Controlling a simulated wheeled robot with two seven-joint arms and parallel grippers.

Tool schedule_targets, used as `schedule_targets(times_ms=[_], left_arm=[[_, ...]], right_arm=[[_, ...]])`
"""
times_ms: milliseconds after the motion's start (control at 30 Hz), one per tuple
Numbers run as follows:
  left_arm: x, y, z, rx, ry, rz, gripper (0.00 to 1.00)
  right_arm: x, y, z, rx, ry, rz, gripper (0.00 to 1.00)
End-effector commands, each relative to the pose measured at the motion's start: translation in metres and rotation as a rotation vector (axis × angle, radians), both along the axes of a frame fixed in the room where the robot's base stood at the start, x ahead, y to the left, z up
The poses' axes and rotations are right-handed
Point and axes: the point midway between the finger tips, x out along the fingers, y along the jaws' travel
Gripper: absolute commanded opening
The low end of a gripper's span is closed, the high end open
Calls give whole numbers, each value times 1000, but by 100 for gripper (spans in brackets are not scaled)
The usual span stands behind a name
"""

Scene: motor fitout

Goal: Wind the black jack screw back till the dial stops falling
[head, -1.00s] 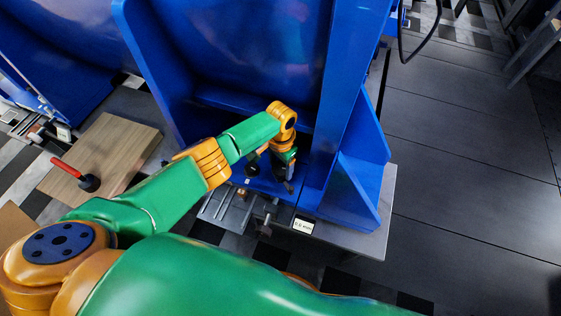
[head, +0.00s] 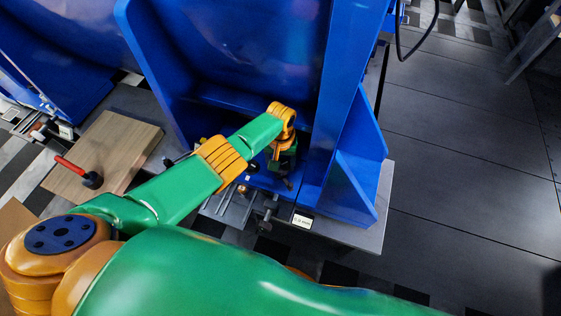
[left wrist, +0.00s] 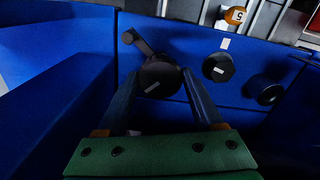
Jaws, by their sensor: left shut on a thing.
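My left gripper (left wrist: 165,102) is shut on the black jack screw (left wrist: 158,72), a dark round head with a short side arm that points up and left in the left wrist view. One finger lies on each side of the head. In the head view my left gripper (head: 284,176) is low inside the blue motor foot (head: 352,180), and my wrist hides most of the screw. A small white dial readout (head: 302,221) stands at the front edge of the base; its digits are too small to read surely. My right gripper is not in view.
Two more black round heads (left wrist: 218,67) (left wrist: 264,90) stand on the blue foot to the right of the screw. An orange tag marked 5 (left wrist: 235,15) is beyond. Blue walls close in around the gripper. A red-handled tool (head: 72,168) lies on a wooden board (head: 120,145).

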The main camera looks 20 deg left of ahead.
Motion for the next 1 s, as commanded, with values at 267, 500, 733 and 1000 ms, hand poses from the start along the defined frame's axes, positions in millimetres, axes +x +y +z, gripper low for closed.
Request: schedule_targets(times_ms=[267, 500, 733, 1000], left_arm=[[4, 0, 3, 1, -11, 33, 13], [4, 0, 3, 1, -13, 33, 12], [3, 0, 3, 0, -10, 33, 99], [2, 0, 3, 0, -6, 33, 99]], right_arm=[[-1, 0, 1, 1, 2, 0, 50], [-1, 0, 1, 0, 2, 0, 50], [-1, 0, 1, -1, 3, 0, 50], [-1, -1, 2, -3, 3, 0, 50]])
